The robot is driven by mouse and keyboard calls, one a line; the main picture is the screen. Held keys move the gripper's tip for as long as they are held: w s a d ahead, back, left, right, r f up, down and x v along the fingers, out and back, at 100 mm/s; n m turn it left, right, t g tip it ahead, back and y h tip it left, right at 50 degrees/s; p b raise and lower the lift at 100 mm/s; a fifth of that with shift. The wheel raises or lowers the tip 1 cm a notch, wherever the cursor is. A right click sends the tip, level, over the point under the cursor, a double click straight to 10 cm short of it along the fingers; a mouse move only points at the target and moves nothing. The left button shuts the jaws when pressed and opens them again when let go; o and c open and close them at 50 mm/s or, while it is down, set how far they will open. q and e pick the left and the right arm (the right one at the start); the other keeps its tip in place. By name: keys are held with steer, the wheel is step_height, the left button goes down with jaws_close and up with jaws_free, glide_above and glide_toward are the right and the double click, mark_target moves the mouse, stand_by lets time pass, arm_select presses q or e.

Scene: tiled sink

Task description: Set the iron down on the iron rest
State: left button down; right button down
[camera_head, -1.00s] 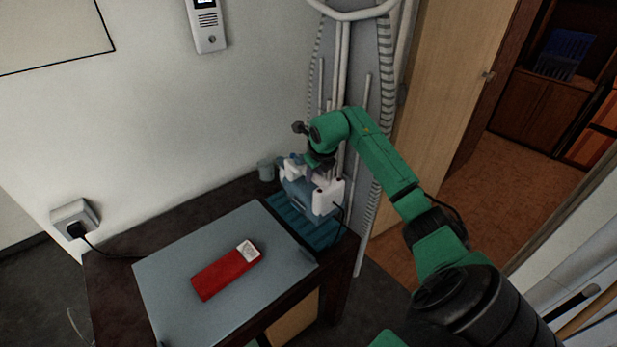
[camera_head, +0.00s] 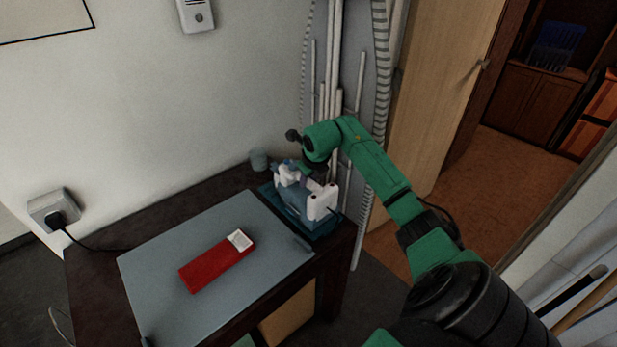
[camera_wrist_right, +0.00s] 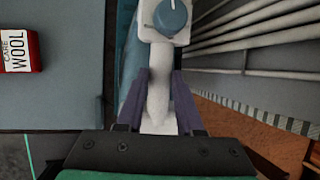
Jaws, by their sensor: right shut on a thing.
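The white and blue iron (camera_head: 321,203) is over the blue ribbed iron rest (camera_head: 327,229) at the right end of the table. It covers much of the rest, and I cannot tell whether its sole touches it. My right gripper (camera_head: 318,178) is above the iron, shut on its white handle. In the right wrist view the gripper (camera_wrist_right: 160,100) has one finger on each side of the handle, with the iron's blue dial (camera_wrist_right: 171,17) beyond. A teal strip of the rest (camera_wrist_right: 126,50) shows left of the iron. My left gripper is not in view.
A grey mat (camera_head: 160,265) covers much of the dark table, with a red wool box (camera_head: 215,264) on it. A small grey-green cup (camera_head: 259,160) stands behind the iron. White pipes (camera_head: 335,85) rise close behind the table's right end. A plugged socket (camera_head: 55,210) is at left.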

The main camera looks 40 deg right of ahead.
steer(key=shift+f, duration=0.1)
stand_by(0.8)
steer(key=shift+c, duration=2.3)
jaws_free()
steer(key=shift+s+a+f, duration=0.1)
steer(key=shift+s+f, duration=0.05)
steer(key=shift+f, duration=0.1)
steer(key=b+v, duration=0.2)
steer(key=v, duration=1.3)
